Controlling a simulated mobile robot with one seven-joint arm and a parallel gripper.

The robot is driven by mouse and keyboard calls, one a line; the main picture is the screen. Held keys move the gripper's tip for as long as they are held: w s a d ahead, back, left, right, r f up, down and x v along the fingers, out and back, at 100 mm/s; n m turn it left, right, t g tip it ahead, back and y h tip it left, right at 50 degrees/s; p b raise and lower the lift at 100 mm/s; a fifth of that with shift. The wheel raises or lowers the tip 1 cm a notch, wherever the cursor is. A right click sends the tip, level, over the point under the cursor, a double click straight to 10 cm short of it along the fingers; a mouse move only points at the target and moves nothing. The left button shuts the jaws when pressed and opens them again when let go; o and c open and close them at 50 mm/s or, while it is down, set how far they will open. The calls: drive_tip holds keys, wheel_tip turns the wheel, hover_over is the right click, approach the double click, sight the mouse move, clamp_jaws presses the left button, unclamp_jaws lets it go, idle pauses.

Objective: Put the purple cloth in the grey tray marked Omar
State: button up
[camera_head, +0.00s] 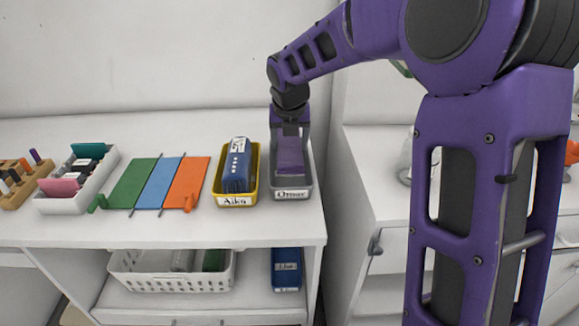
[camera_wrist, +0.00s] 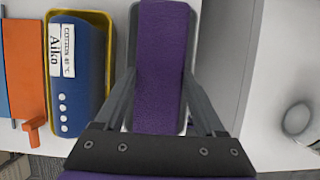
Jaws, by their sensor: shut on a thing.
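The purple cloth (camera_head: 290,157) is a folded strip, directly over or partly inside the grey tray marked Omar (camera_head: 292,194). My gripper (camera_head: 290,132) is shut on the cloth from above. In the wrist view the cloth (camera_wrist: 160,100) runs between the two fingers, with the grey tray's rim (camera_wrist: 132,40) showing beside it. The cloth hides most of the tray's inside, and I cannot tell whether it touches the tray floor.
A yellow tray marked Aika (camera_head: 216,187) holding a blue cloth bundle (camera_head: 237,167) stands close on the left. Green, blue and orange panels (camera_head: 160,183) lie further left. The counter's right edge is near the grey tray. A white basket (camera_head: 172,281) sits on the shelf below.

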wheel_tip(320, 180, down, 7)
drive_tip(key=shift+r+b, duration=0.1)
drive_tip(key=shift+b, duration=0.65)
drive_tip(key=o, duration=1.2)
drive_tip(key=p+v, duration=0.3)
drive_tip(key=v, duration=0.9)
drive_tip(key=shift+r, duration=0.15)
drive_tip(key=shift+w+d, duration=0.1)
